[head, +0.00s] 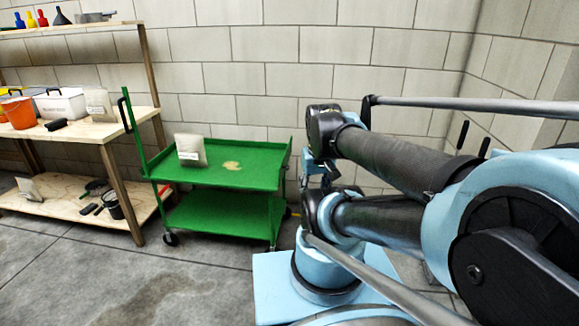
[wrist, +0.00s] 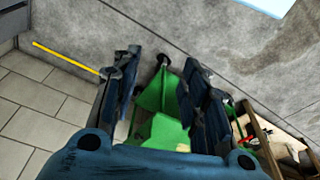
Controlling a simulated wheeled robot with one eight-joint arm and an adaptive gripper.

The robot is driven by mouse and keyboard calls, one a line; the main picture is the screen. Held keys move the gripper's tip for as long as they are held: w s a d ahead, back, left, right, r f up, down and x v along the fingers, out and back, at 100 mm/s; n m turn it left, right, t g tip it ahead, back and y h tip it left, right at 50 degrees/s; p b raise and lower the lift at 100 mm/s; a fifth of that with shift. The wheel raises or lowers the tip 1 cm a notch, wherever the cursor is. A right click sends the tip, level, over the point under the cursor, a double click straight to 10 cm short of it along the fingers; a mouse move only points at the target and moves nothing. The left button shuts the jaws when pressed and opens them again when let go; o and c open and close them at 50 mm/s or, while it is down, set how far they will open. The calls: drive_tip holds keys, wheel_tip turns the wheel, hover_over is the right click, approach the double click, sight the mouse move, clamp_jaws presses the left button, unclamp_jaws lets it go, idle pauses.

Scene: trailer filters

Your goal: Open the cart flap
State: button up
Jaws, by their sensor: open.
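The green two-tier cart (head: 235,172) stands against the block wall in the head view, with an upright handle at its left end. Its right end is nearest my arm; I cannot tell for sure which panel is the flap. The cart also shows in the wrist view (wrist: 158,130), below and between my fingers. My gripper (wrist: 160,60) is open, with nothing between its fingertips but the view of the cart and floor beyond. In the head view my gripper is mostly hidden behind my own arm, close to the cart's right end. I cannot tell whether it touches the cart.
A beige sack (head: 191,150) stands on the cart's top tray. A wooden shelf (head: 120,122) at the left holds an orange bucket (head: 19,112) and a white box (head: 62,104). A yellow floor line (wrist: 65,57) shows in the wrist view. Concrete floor in front of the cart is clear.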

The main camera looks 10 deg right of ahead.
drive_tip(key=w+d+r+n+y, duration=0.1)
drive_tip(key=w+r+n, duration=0.15)
drive_tip(key=w, duration=0.75)
drive_tip(key=w+r+n+y, duration=0.15)
drive_tip(key=w+n, duration=0.25)
drive_tip(key=w, duration=0.6)
drive_tip(key=w+d+r+n+y, duration=0.1)
drive_tip(key=w+r+n, duration=0.25)
drive_tip(key=w, duration=0.75)
drive_tip(key=w+d+f+n, duration=0.35)
drive_tip(key=w+f, duration=0.45)
drive_tip(key=w, duration=0.4)
drive_tip(key=s+a+x, duration=0.1)
drive_tip(key=x, duration=1.4)
drive_tip(key=shift+s+a+f+g+y, duration=0.25)
drive_tip(key=shift+f+g+y, duration=0.1)
drive_tip(key=shift+g+y, duration=0.1)
drive_tip(key=shift+n, duration=0.25)
clamp_jaws()
